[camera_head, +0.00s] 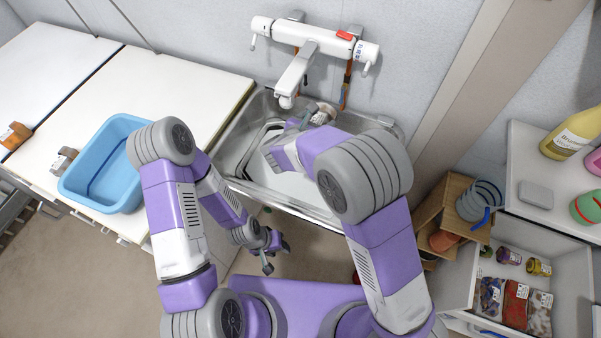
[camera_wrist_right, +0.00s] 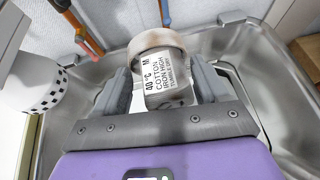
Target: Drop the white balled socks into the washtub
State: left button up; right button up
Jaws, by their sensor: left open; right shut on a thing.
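The white balled socks (camera_wrist_right: 166,75), with a printed care label and a tan band on top, are between the fingers of my right gripper (camera_wrist_right: 165,92). In the head view my right gripper (camera_head: 305,122) is over the metal basin (camera_head: 231,146), and the socks (camera_head: 322,112) show small near its tip. The basin also shows in the wrist view (camera_wrist_right: 288,125), around and below the gripper. My left gripper (camera_head: 270,250) is open and empty, low in front of the basin and counter. I cannot tell the socks' exact height over the basin.
A blue plastic tub (camera_head: 122,128) sits on the white counter (camera_head: 178,80) at the left, with small labelled items (camera_head: 64,160) beside it. A white faucet (camera_head: 298,73) reaches over the basin and shows close by in the wrist view (camera_wrist_right: 32,92). A wooden shelf (camera_head: 450,190) stands right.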

jog(key=shift+f, duration=0.45)
jog(key=shift+r, duration=0.1)
jog(key=o, duration=1.1)
jog(key=p+v, duration=0.1)
jog(key=v, duration=0.6)
jog(key=shift+s+a, duration=0.1)
jog(key=shift+s, duration=0.1)
